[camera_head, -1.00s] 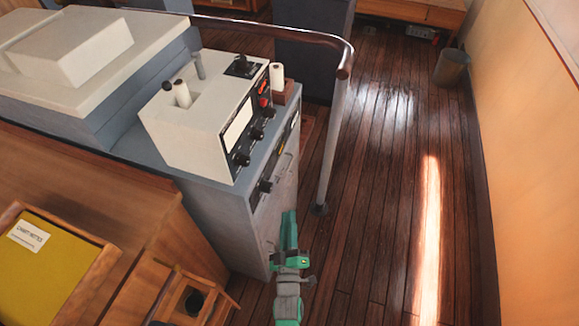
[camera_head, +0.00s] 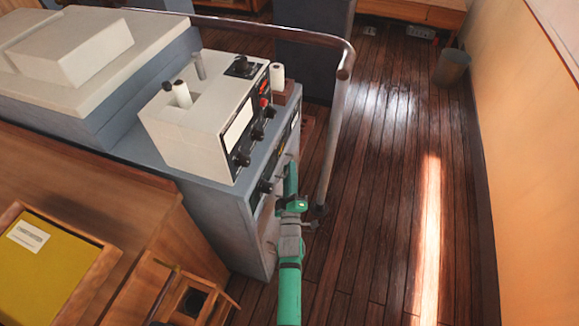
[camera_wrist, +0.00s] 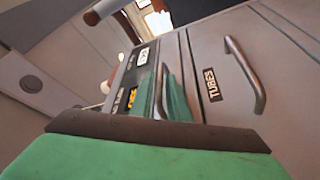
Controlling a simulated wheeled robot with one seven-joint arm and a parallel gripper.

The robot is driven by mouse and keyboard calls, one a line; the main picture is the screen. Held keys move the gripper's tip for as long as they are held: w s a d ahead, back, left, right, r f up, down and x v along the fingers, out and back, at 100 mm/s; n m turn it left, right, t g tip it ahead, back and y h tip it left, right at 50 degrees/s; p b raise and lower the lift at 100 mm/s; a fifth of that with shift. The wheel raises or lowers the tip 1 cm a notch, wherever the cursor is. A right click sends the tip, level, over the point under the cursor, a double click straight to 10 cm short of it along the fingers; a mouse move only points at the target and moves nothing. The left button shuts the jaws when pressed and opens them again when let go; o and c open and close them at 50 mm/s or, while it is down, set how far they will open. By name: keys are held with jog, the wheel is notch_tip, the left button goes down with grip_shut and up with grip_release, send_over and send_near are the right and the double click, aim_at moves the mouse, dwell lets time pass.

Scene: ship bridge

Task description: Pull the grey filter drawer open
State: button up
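The grey cabinet (camera_head: 235,240) stands left of centre in the head view. In the wrist view, a narrow grey drawer front (camera_wrist: 172,55) with a metal bar handle (camera_wrist: 161,85) is beside a wider panel (camera_wrist: 210,60) marked TUBES. I cannot read the narrow front's own label clearly. My gripper (camera_head: 290,168) is up against the cabinet's right-hand face. Its green fingers (camera_wrist: 161,98) show in the wrist view on either side of the narrow front's handle. They look open, apart from each other. The drawer looks closed, flush with the cabinet.
The TUBES panel has its own handle (camera_wrist: 245,75) close to my fingers. A handrail post (camera_head: 335,140) stands just right of my gripper. A white instrument box (camera_head: 200,125) sits on the cabinet. The wooden floor (camera_head: 380,220) to the right is clear.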

jog(key=shift+x, duration=1)
grip_shut()
dwell(0.8)
